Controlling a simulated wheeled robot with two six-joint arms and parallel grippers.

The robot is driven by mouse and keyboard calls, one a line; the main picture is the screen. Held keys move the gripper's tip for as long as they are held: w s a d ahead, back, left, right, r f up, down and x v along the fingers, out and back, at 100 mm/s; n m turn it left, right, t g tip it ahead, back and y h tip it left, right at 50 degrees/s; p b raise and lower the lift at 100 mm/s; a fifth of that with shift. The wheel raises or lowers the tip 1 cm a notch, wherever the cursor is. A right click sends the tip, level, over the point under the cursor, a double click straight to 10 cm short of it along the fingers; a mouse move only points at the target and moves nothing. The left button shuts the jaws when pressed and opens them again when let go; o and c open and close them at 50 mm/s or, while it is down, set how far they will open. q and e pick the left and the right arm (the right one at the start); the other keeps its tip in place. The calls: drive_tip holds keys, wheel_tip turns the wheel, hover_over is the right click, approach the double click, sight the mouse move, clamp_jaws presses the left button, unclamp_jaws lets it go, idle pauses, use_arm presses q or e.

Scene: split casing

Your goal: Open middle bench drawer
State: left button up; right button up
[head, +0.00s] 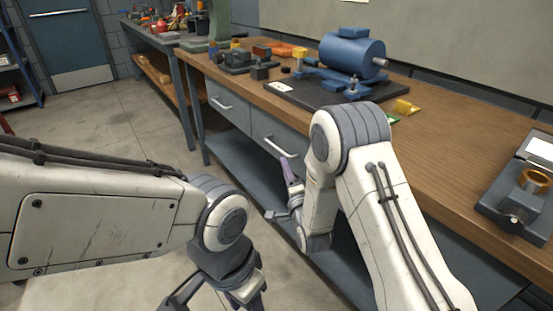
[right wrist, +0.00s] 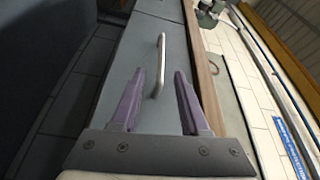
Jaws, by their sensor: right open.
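The wooden-topped workbench has grey drawers under its top. The left drawer (head: 228,108) and the middle drawer (head: 270,131) both look closed, each with a bar handle. The middle drawer's handle (head: 274,148) shows left of my right arm. My right gripper (head: 285,197) is open and empty, in front of the bench and below that handle in the head view. In the right wrist view, a bar handle (right wrist: 162,60) on a grey drawer front (right wrist: 125,55) lies between and beyond the open fingers (right wrist: 157,78); contact is not visible. My left gripper (head: 218,292) is partly cut off at the bottom edge.
The benchtop holds a blue motor-like casing (head: 351,54) on a dark plate, small parts at its left, and a grey fixture with a brass ring (head: 534,180) at the right. A lower shelf (head: 225,150) runs under the drawers. The floor (head: 110,125) at left is clear.

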sight(277, 147)
use_arm(q)
drive_tip(key=shift+f+b, duration=0.35)
drive_tip(key=shift+f, duration=0.05)
use_arm(e)
drive_tip(key=x, duration=1)
drive_tip(key=shift+w+a+r, duration=0.1)
drive_tip(key=shift+w, duration=0.05)
clamp_jaws()
idle(0.6)
